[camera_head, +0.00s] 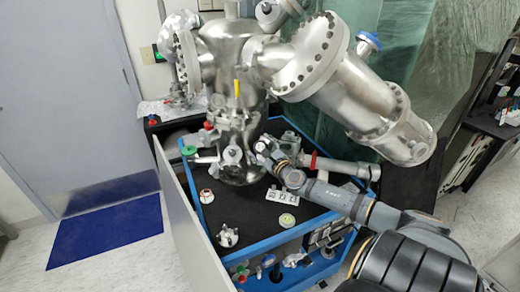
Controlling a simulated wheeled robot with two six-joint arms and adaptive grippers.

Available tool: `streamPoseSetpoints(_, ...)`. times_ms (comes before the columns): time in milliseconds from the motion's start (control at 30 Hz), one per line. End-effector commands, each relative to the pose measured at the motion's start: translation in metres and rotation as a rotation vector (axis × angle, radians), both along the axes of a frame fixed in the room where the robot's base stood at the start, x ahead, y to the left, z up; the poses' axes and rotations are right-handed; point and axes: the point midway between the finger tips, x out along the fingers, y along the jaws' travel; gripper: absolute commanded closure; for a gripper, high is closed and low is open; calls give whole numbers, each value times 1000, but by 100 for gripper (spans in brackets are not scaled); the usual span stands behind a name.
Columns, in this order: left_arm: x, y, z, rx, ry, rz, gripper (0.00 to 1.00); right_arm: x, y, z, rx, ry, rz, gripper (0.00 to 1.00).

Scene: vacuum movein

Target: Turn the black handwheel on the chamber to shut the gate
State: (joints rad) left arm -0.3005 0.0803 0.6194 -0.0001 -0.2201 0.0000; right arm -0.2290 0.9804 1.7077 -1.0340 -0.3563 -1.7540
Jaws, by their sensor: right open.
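The steel chamber (228,60) stands upright on a black-topped, blue-framed cart in the middle of the head view. I cannot clearly pick out the black handwheel. A small dark round knob (266,9) shows at the top of the chamber, but I cannot tell whether it is the handwheel. My right gripper (261,149) is open and close to the right side of the lower chamber, by its flanged ports. I cannot tell whether it touches anything. Its arm reaches in from the lower right. My left gripper is out of view.
A large steel cylinder (345,85) slants out to the right above my right arm. A green knob (188,150) and a red knob (208,126) sit left of the chamber. A white block (282,196) and small fittings lie on the cart top. Floor at left is free.

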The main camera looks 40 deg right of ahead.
Motion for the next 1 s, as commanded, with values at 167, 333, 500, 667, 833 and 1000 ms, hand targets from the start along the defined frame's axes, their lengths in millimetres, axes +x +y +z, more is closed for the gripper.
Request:
streamPoseSetpoints(167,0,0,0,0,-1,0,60,3,0,0,1,0,1,27)
streamPoseSetpoints(333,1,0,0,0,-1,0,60,3,0,0,0,0,1,30)
streamPoseSetpoints(500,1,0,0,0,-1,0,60,3,0,0,0,0,1,53)
streamPoseSetpoints(667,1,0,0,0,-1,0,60,3,0,0,1,0,1,75)
streamPoseSetpoints(833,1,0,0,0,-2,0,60,3,0,0,3,-3,-1,83)
streamPoseSetpoints(1000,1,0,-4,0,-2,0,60,3,0,-2,17,-22,-24,83)
